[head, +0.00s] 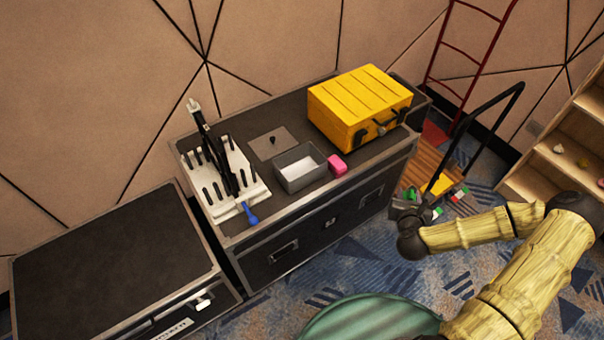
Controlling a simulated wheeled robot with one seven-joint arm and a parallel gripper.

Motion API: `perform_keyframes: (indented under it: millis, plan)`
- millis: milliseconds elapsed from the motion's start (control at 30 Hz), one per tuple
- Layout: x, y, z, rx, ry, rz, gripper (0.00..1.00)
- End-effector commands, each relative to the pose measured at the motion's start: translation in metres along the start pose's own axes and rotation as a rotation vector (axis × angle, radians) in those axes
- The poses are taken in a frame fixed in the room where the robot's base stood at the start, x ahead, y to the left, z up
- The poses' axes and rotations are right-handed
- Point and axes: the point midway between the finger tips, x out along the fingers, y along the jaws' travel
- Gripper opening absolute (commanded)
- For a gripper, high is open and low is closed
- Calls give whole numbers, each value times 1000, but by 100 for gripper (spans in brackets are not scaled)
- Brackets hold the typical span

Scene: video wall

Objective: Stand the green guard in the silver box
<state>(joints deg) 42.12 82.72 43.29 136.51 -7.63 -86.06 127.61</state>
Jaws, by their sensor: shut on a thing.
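The silver box (300,168) is a small open grey box on top of the black flight case. Its inside looks pale and empty. My gripper (450,200) is at the right of the case, out past its edge and apart from the box. It is shut on a small green piece (437,212), which I take for the green guard. The piece is tiny and partly hidden by the gripper, so its shape and tilt cannot be told.
A grey lid (268,146) with a knob lies behind the box. A pink block (337,165) is beside it, and a yellow toolbox (360,105) stands behind right. A white pegged rack (222,180) and a blue-handled tool (249,214) are left. A black-handled cart (487,105) stands behind my gripper.

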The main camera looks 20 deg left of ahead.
Motion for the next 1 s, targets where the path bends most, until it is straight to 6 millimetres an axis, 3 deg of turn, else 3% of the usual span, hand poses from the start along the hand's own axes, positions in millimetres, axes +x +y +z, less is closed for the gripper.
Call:
perform_keyframes:
  millis: [133,267,367,500,633,800,900,1000]
  plan:
    - [8,7,-1,-10,-3,19,14]
    - [31,35,-4,-43,-8,91,14]
    - [56,73,-4,-84,-12,181,14]
    - [86,140,2,-148,-14,331,14]
    - [102,206,11,-201,-14,464,14]
    - [103,295,24,-269,-12,635,14]
    - [96,338,32,-299,-8,717,14]
    - [88,365,38,-319,-3,771,14]
